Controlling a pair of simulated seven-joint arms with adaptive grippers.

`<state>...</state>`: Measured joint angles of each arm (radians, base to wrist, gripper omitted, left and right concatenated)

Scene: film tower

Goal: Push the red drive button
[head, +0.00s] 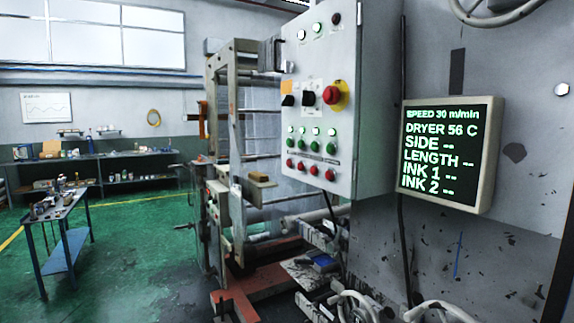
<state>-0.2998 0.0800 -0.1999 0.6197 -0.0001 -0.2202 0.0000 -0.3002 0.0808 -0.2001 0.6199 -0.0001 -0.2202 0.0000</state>
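A grey control box (371,100) hangs at the centre, its front panel facing left. A row of several small red buttons (313,170) runs along the lower panel, under a row of green buttons (315,146) and small lit lamps. A larger red mushroom button (331,95) on a yellow base sits higher, beside two black rotary switches (308,98). The labels are too small to read, so I cannot tell which red button is the drive one. I make out neither of my grippers, and nothing covers the buttons.
A display (451,152) right of the box reads speed 30 m/min and dryer 56 C. A roller machine frame (226,150) stands behind and left of the box. White curved parts show at the bottom edge. A blue-legged table (57,207) stands at left; green floor between is open.

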